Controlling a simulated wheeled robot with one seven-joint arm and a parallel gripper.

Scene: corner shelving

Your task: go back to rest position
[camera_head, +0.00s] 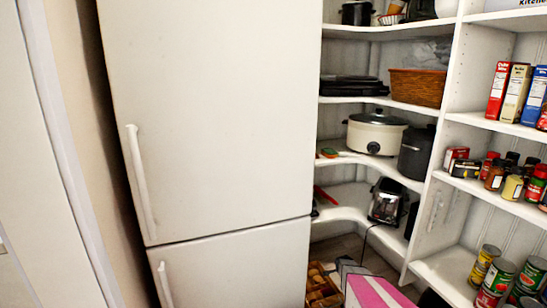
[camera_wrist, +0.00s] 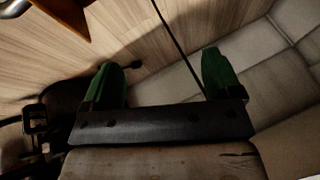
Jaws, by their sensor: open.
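My gripper (camera_wrist: 162,75) shows in the wrist view, with two green fingers spread wide apart on a dark bar. It is open, and nothing is between the fingers. Behind it in the wrist view are a wood-grain surface (camera_wrist: 110,35) and pale floor tiles (camera_wrist: 255,70). My gripper and arm do not clearly show in the head view.
A white fridge (camera_head: 210,110) fills the head view's middle-left. Corner shelves (camera_head: 440,118) at right hold a slow cooker (camera_head: 376,132), a toaster (camera_head: 387,201), a wicker basket (camera_head: 417,87), boxes and cans. A pink-and-white box (camera_head: 375,291) stands low down. A dark cord (camera_wrist: 176,40) crosses the wrist view.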

